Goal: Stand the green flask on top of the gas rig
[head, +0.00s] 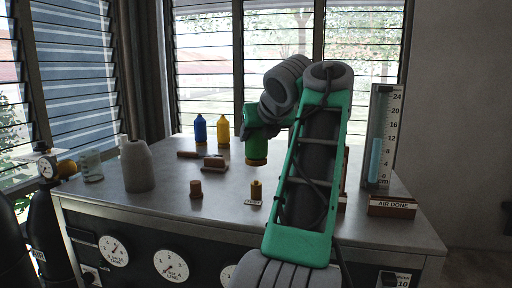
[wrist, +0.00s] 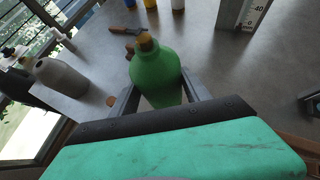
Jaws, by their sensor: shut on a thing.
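The green flask (head: 257,147) is in my gripper over the bench, with its gold-brown cap at the lower end, so it hangs upside down in the head view. In the wrist view the flask (wrist: 153,75) lies between the two fingers of my gripper (wrist: 158,97), its cap pointing away from the palm. The fingers are shut on its body. In the head view my arm hides most of the gripper. The grey-topped bench (head: 225,215) with dials on its front may be the gas rig; no readable label confirms this.
Blue (head: 200,129) and yellow (head: 223,130) bottles stand at the back. A grey bottle (head: 138,165), a beaker (head: 91,166), a brown stopper (head: 196,188) and a small yellow-brown bottle (head: 256,190) stand on the bench. A scale (head: 382,135) rises at right. Front left top is clear.

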